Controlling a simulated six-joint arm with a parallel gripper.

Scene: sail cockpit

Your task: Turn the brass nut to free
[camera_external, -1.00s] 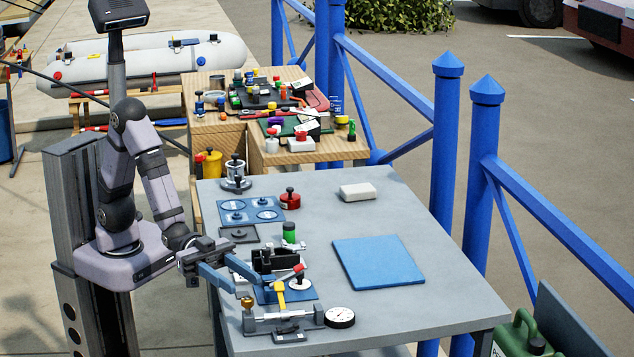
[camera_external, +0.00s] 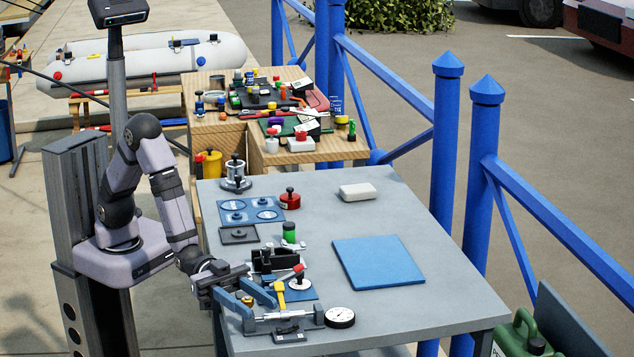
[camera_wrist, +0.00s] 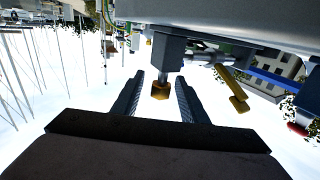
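The brass nut (camera_external: 247,301) is at the left end of a grey metal fixture (camera_external: 289,318) on the table's near edge. In the wrist view the brass nut (camera_wrist: 160,91) sits on a short grey rod and shows in the gap between my two fingers. My gripper (camera_external: 261,310) is open, with one blue finger on each side of the nut. The wrist view also shows my gripper (camera_wrist: 160,84) with visible space between each finger and the nut. I see no contact.
A dial gauge (camera_external: 340,317) stands right of the fixture. A yellow lever (camera_external: 279,294) and black clamp parts (camera_external: 275,259) are just behind it. A blue mat (camera_external: 377,262) lies to the right. The grey table's (camera_external: 430,310) right front is clear.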

